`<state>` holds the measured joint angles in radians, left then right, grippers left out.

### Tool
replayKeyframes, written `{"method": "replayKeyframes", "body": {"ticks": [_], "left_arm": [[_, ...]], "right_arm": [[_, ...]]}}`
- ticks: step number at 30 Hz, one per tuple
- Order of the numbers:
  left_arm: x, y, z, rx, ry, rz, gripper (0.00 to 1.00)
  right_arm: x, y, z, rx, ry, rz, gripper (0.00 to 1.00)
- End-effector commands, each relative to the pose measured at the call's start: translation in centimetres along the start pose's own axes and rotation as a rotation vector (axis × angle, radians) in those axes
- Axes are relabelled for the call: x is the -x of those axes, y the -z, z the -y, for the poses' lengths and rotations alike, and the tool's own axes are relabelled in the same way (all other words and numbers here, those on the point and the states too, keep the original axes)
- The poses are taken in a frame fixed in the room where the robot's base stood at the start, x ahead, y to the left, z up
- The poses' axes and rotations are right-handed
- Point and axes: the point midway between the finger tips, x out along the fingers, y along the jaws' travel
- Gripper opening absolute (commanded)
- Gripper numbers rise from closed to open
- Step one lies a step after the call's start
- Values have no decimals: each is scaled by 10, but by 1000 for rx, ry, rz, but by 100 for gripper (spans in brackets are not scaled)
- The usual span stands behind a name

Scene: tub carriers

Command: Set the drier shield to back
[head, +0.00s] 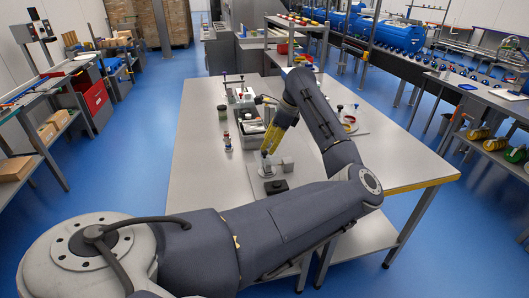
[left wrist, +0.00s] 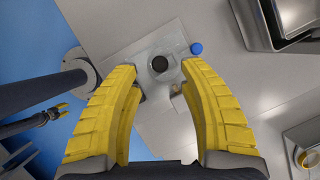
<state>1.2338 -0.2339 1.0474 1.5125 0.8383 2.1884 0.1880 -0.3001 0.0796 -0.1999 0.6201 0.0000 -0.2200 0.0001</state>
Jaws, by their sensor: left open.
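My left gripper (head: 266,152) points down over a small fixture on the table, its yellow fingers apart with nothing between them. In the left wrist view the open fingers (left wrist: 163,88) frame a pale grey plate (left wrist: 118,55) carrying a metal block with a round black opening (left wrist: 160,64). A blue knob (left wrist: 196,48) sits beside the block. In the head view a metal block (head: 286,163) and a black piece (head: 276,187) show by the gripper. Which part is the drier shield, and its setting, I cannot tell.
The table's near left (head: 205,185) is clear.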

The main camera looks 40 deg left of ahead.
Motion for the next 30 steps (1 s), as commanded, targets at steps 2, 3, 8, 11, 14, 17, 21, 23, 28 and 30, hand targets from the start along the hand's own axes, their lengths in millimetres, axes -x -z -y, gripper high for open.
{"method": "replayKeyframes", "body": {"ticks": [2, 3, 8, 11, 14, 17, 21, 23, 28, 30], "left_arm": [[-13, -1, -1, 1, -2, 2, 42], [-18, -1, 0, 1, -1, 1, 42], [-33, -1, 0, 1, -1, 2, 42], [-39, -1, 0, 1, 0, 1, 42], [-43, 0, 0, 1, 0, 1, 42], [-45, 0, 0, 1, 0, 1, 42], [-45, 0, 0, 1, 0, 1, 42], [-45, 0, 0, 1, 0, 1, 42], [-45, 0, 0, 1, 0, 1, 33], [-45, 0, 0, 1, 0, 1, 25]], "right_arm": [[0, 0, 0, 0, 0, 0, 44], [0, 0, 0, 0, 0, 0, 44], [0, 0, 0, 0, 0, 0, 44], [0, 0, 0, 0, 0, 0, 44], [0, 0, 0, 0, 0, 0, 44], [0, 0, 0, 0, 0, 0, 44], [0, 0, 0, 0, 0, 0, 44], [0, 0, 0, 0, 0, 0, 44], [0, 0, 0, 0, 0, 0, 44], [0, 0, 0, 0, 0, 0, 44]]}}
